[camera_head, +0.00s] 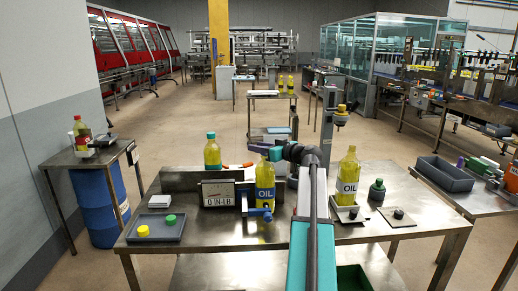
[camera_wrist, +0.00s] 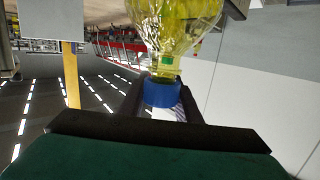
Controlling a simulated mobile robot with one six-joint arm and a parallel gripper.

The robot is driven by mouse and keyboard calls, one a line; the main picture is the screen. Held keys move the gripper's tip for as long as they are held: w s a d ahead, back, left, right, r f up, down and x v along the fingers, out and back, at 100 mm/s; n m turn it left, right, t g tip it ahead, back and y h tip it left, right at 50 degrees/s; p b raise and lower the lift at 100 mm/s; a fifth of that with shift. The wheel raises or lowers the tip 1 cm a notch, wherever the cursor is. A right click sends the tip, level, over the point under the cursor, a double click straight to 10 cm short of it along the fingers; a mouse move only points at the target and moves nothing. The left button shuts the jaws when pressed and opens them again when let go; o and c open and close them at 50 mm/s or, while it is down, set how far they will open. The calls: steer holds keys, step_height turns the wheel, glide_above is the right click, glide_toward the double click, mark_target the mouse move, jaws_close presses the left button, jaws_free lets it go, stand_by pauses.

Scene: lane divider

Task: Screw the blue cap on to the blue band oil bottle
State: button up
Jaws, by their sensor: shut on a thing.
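The blue band oil bottle (camera_head: 265,190) stands upright on the workbench, just right of the torque gauge, with yellow oil and an "OIL" label. My gripper (camera_head: 267,158) is over its top, and the arm hides part of the neck. In the wrist view the gripper (camera_wrist: 162,100) is shut on the blue cap (camera_wrist: 161,93), a finger on each side. The clear bottle neck with yellow oil (camera_wrist: 172,40) meets the cap there. The cap appears lined up with the mouth; I cannot tell how far it is threaded.
The gauge (camera_head: 218,194) reads "0 IN-LB". A tray (camera_head: 158,234) holds a yellow and a green cap. A green-capped bottle (camera_head: 212,155) stands behind the gauge.

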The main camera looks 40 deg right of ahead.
steer(key=shift+f, duration=0.1)
steer(key=o, duration=1.1)
steer(key=shift+s, duration=0.1)
steer(key=s+r+b, duration=0.2)
steer(key=s, duration=1.1)
steer(key=shift+s, duration=0.25)
